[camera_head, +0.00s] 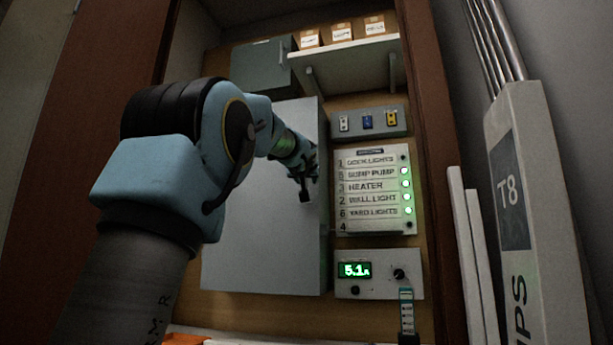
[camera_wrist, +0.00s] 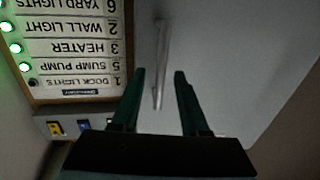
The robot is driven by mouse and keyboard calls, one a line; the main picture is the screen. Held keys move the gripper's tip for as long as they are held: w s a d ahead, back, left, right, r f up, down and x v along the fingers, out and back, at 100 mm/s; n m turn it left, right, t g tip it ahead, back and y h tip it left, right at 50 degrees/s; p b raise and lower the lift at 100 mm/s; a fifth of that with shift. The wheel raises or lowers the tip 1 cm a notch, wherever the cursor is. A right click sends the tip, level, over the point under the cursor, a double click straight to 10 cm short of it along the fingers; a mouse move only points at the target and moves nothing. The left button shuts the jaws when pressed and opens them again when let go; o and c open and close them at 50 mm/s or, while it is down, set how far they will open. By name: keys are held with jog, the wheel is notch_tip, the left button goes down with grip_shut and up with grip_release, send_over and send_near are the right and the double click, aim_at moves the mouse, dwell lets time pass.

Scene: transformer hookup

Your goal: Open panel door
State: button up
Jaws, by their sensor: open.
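The panel door (camera_head: 262,240) is a large flat light-grey sheet on the wooden backboard. It looks shut. It also fills much of the wrist view (camera_wrist: 235,60). A slim grey bar handle (camera_wrist: 161,50) stands on the door in the wrist view. My gripper (camera_head: 305,193) is at the door's right part in the head view. In the wrist view my gripper (camera_wrist: 159,72) is open, with one dark green finger on each side of the handle's line. Contact with the handle cannot be told. In the head view my gripper and arm hide the handle and part of the door.
Right of the door are a switch strip (camera_head: 368,122), a labelled board with green lights (camera_head: 374,190) and a meter box reading 5.1 (camera_head: 378,274). Above are a smaller grey box (camera_head: 262,66) and a shelf (camera_head: 350,55) with cartons. A T8 post (camera_head: 538,215) stands far right.

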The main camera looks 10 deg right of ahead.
jog(key=shift+x, duration=0.85)
jog(key=shift+c, duration=0.2)
grip_shut()
dwell(0.7)
